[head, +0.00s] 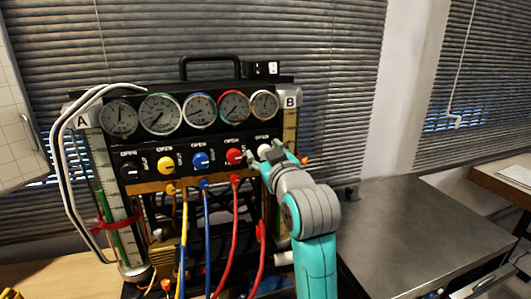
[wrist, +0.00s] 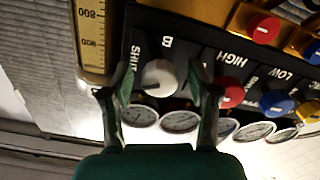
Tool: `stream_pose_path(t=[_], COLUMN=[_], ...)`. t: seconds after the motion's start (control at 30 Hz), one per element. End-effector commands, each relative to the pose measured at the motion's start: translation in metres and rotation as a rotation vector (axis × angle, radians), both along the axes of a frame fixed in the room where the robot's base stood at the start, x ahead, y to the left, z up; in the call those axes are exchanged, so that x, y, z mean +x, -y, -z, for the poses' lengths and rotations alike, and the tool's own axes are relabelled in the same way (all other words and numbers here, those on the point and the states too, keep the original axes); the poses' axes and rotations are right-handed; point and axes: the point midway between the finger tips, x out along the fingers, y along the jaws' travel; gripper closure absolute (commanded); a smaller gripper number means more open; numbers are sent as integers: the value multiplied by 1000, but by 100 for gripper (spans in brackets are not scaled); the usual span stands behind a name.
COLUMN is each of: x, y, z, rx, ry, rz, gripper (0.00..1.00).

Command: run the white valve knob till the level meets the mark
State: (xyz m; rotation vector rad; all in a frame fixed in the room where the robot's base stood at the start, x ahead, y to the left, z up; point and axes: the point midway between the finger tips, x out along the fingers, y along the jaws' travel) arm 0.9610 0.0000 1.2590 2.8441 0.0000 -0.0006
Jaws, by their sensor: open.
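The white valve knob (head: 264,149) is at the right end of the knob row on the black gauge panel. In the wrist view, the white knob (wrist: 160,77) sits between the two fingers of my gripper (wrist: 161,72), with a finger on each side. My gripper (head: 265,153) is open around it; whether the fingers touch it I cannot tell. The left tube, A (head: 101,170), holds green liquid low down, and a red band (head: 115,225) crosses it. The right tube, B (head: 290,128), is partly behind my arm; its scale also shows in the wrist view (wrist: 91,35). Its level is unclear.
Black, yellow, blue and red knobs (head: 235,156) line the panel left of the white one. Several round gauges (head: 161,113) stand above. Coloured hoses (head: 207,235) hang below. A grey bench top (head: 420,225) to the right is clear.

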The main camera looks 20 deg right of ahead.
Motion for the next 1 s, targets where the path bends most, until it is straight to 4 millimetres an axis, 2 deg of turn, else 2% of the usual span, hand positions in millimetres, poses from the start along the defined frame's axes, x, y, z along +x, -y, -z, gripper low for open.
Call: stream_pose_path(t=[0.13,0.5,0.67,1.0], x=[-13,-65,-74,-74], y=[0,0,0,0], z=[0,0,0,0], rx=[0,0,0,0], ry=[2,0,0,0], rz=[0,0,0,0], gripper=[40,40,40,40])
